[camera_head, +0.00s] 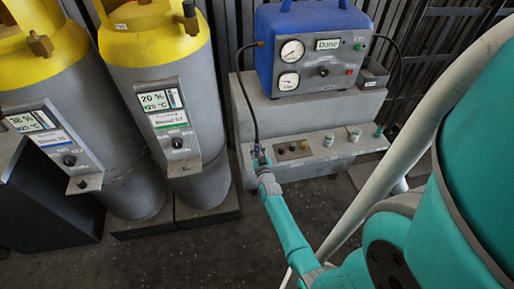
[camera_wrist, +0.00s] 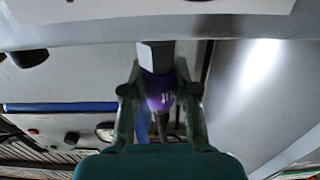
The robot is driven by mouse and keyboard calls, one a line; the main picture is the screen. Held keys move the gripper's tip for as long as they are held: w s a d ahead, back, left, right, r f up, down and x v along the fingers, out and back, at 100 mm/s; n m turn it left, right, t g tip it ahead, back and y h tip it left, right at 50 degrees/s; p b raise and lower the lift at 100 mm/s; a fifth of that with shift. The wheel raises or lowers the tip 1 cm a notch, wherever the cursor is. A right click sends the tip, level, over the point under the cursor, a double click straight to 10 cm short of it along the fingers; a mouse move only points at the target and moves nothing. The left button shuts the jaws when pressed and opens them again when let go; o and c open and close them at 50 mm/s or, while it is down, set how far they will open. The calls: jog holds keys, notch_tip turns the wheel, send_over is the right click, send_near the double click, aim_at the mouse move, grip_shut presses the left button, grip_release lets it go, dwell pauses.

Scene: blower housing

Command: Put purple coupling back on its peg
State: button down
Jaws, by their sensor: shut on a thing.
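My gripper (camera_wrist: 160,105) is shut on the purple coupling (camera_wrist: 160,90), which shows a pale marking between the fingers in the wrist view. A grey block-shaped end (camera_wrist: 155,55) sits directly above the purple part; I cannot tell whether it is the coupling's own end or the peg. In the head view my gripper (camera_head: 261,160) is at the left end of the grey ledge (camera_head: 312,160), where a dark hose (camera_head: 246,100) comes down to it.
Several small fittings, including a green one (camera_head: 379,131), stand along the ledge to the right. Yellow-topped grey cylinders (camera_head: 165,90) with panels stand close on the left.

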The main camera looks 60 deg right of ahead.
jog(key=shift+f, duration=1.1)
jog(key=c, duration=0.8)
grip_release()
jog(key=shift+a, duration=0.1)
jog(key=v, duration=1.1)
jog(key=shift+s+a, duration=0.3)
